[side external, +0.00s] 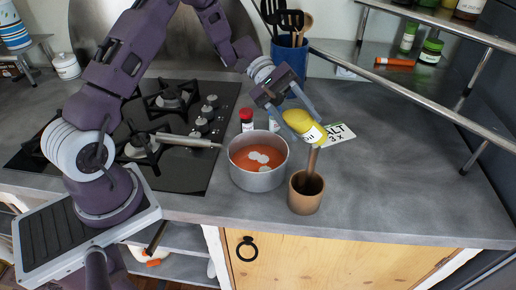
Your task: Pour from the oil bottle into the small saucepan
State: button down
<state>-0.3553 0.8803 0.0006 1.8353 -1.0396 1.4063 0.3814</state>
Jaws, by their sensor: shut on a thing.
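The oil bottle (302,124) is yellow with a white label and is tilted. My gripper (286,106) is shut on it and holds it above the counter. The bottle is up and to the right of the small saucepan (258,178), close above a brown wooden cup. The saucepan is grey metal and stands on the counter, its handle pointing left over the hob. It holds orange-red liquid with several pale round pieces in it. I cannot see any oil flowing. The far fingertips and part of the bottle are hard to make out.
The brown cup (306,194) with a pestle stands right of the saucepan. A red-capped jar (246,119) is behind it. A white card (339,134) lies behind the bottle. A blue utensil pot (290,58) stands at the back, a metal shelf (440,97) at right. The right counter is clear.

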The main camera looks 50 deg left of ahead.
jog(key=shift+w+d+f+m+t+h, duration=0.15)
jog(key=shift+w+f+m+t+h, duration=0.1)
jog(key=shift+w+f+m, duration=0.2)
jog(key=shift+w+d+f+m+t+h, duration=0.15)
jog(key=shift+w+f+m+t, duration=0.15)
jog(key=shift+f, duration=0.2)
jog(key=shift+w+f+m, duration=0.1)
jog(key=shift+f+m, duration=0.1)
jog(key=shift+m, duration=0.05)
jog(key=shift+w+d+r+m+t+h, duration=0.1)
jog(key=shift+w+r+m+t+h, duration=0.15)
jog(key=shift+r, duration=0.2)
jog(key=shift+w+d+r+m+h, duration=0.1)
jog(key=shift+w+r+m+h, duration=0.1)
jog(key=shift+r+m, duration=0.2)
dwell(1.7)
jog(key=shift+w+d+r+m+t+h, duration=0.1)
jog(key=shift+w+r+m+t+h, duration=0.15)
jog(key=shift+m, duration=0.3)
jog(key=shift+w+d+r+m+t+h, duration=0.15)
jog(key=shift+m+h, duration=0.15)
jog(key=shift+m, duration=0.2)
dwell(3.2)
